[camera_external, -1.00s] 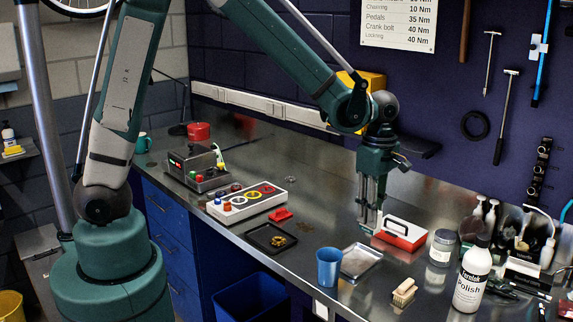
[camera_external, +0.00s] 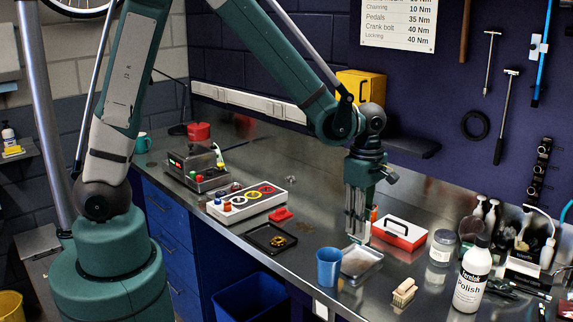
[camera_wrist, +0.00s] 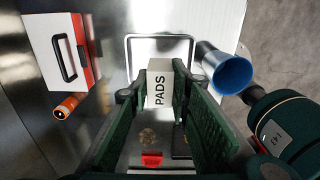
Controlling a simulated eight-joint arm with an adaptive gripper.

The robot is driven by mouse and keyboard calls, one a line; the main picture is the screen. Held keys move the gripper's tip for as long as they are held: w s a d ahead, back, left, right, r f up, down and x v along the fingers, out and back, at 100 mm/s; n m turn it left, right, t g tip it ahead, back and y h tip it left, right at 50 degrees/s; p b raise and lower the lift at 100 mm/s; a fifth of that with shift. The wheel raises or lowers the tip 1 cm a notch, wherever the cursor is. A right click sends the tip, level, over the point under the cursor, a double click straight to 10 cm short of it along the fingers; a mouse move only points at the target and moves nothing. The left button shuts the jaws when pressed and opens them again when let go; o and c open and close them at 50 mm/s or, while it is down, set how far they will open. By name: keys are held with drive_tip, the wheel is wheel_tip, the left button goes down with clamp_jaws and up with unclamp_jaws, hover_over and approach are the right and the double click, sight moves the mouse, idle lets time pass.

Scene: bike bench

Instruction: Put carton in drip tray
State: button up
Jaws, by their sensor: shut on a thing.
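The carton is a small white box marked PADS (camera_wrist: 159,86). In the wrist view it sits between the two green fingers of my gripper (camera_wrist: 160,98), which is shut on it. In the outside view my gripper (camera_external: 357,238) points down above the bench, and the carton is hard to make out between the fingers. A shallow silver tray (camera_external: 372,275) lies on the bench just below my gripper. In the wrist view the tray's rim (camera_wrist: 150,37) shows behind the carton, which hides part of it. The carton appears to be held above the tray.
A blue cup (camera_external: 328,267) stands just left of the silver tray. A red and white toolbox (camera_external: 398,236) is on its right, with an orange cylinder (camera_wrist: 65,106) beside it. A black tray (camera_external: 270,238) holds small brass-coloured things. A brush (camera_external: 404,292) and polish bottle (camera_external: 471,278) stand nearer the right.

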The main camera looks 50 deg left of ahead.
drive_tip(key=shift+f, duration=1.55)
drive_tip(key=shift+f, duration=2.05)
drive_tip(key=shift+f, duration=0.2)
drive_tip(key=o, duration=0.9)
drive_tip(key=shift+r, duration=0.25)
drive_tip(key=shift+r, duration=5.95)
